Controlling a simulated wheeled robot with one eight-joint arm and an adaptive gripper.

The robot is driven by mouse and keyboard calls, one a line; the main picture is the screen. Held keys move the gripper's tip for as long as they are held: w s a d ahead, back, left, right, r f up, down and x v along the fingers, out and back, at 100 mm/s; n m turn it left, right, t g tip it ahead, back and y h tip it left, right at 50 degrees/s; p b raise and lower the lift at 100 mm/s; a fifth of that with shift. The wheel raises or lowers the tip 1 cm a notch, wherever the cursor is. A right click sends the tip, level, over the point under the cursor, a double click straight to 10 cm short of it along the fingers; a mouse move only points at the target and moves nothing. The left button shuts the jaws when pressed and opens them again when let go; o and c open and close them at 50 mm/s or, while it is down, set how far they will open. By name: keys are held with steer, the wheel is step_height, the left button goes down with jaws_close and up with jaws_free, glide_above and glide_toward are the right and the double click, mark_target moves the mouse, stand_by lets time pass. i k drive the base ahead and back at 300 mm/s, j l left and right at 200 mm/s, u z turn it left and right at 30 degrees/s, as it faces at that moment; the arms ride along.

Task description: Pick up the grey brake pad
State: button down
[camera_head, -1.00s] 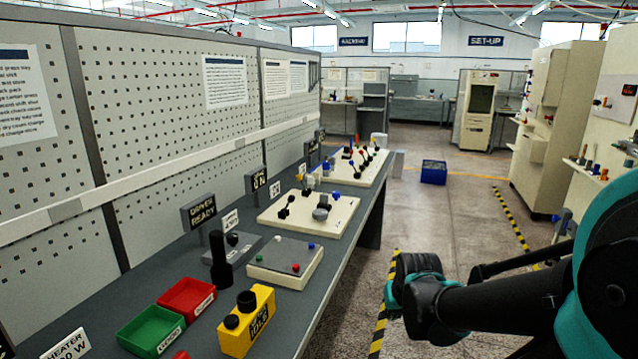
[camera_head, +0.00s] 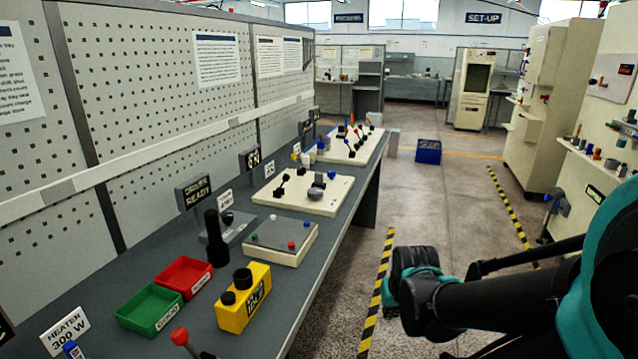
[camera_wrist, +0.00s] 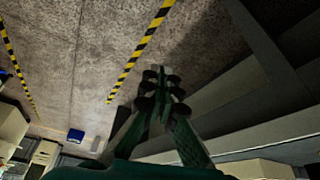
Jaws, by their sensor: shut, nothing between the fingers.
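I cannot pick out the grey brake pad for certain in either view. Small grey parts, including a rounded grey piece (camera_head: 315,193), sit on a cream board (camera_head: 326,208) on the workbench. My gripper shows in the wrist view (camera_wrist: 161,88), with its fingers together and nothing between them, above the floor beside the bench. In the head view my dark arm is at the right, over the aisle and apart from the bench; the fingertips cannot be made out there.
The grey workbench (camera_head: 277,283) holds a green tray (camera_head: 150,309), a red tray (camera_head: 184,277), a yellow block (camera_head: 243,297) and a black upright post (camera_head: 212,225). A blue crate (camera_head: 428,151) stands on the floor. Cabinets (camera_head: 560,110) line the right; the aisle between is clear.

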mark_target(318, 177)
steer(key=i+l+u, duration=0.2)
steer(key=l, duration=0.15)
steer(key=i+l+u, duration=0.2)
steer(key=l, duration=0.2)
steer(key=i+l+u, duration=0.25)
steer(key=l, duration=0.15)
steer(key=k, duration=0.05)
